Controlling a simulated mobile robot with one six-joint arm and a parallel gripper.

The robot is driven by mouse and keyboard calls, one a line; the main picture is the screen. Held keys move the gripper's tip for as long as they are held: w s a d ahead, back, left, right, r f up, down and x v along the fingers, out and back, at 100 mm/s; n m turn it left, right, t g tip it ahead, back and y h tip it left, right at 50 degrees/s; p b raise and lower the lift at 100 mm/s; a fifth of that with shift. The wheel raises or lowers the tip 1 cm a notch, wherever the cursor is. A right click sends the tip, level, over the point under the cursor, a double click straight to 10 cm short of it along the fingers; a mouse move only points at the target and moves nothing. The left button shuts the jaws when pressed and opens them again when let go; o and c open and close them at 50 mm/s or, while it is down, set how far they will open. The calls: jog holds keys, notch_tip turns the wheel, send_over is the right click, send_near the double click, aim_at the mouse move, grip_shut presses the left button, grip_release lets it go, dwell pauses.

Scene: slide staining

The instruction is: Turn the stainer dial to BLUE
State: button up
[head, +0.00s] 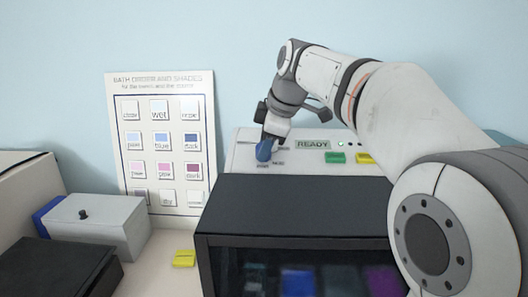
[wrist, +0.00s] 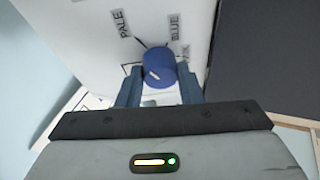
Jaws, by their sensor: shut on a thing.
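The stainer dial is a blue round knob (wrist: 158,68) with a white mark on its face. It stands on the white sloped panel (wrist: 200,20) of the stainer, with printed labels PALE (wrist: 122,23) and BLUE (wrist: 175,27) above it in the wrist view. A third label at its right is partly hidden. My gripper (wrist: 159,88) is shut on the dial, one finger at each side. In the head view the blue dial (head: 264,150) shows under my gripper (head: 267,138). I cannot tell exactly which label the white mark points to.
The panel has a READY display (head: 312,144), a green button (head: 335,158) and a yellow button (head: 365,158). A black-fronted box (head: 300,205) stands before it. A shade chart (head: 165,140) leans on the wall. A grey box (head: 100,222) and a yellow block (head: 184,259) are at left.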

jog(key=m+t+b, duration=0.1)
jog(key=m, duration=0.2)
jog(key=m+t+b, duration=0.1)
jog(key=m+b, duration=0.1)
jog(key=m, duration=0.1)
jog(key=shift+s+f, duration=0.2)
jog(key=m, duration=0.3)
jog(key=m+t+h+b, duration=0.1)
jog(key=m, duration=0.2)
jog(key=shift+a+h, duration=0.1)
jog(key=shift+h, duration=0.2)
jog(key=o, duration=1)
jog(key=shift+s+r, duration=0.1)
jog(key=shift+r, duration=0.05)
jog(key=v, duration=0.7)
jog(key=shift+s+r+b, duration=0.2)
jog(key=shift+s+b, duration=0.1)
jog(key=shift+b, duration=0.05)
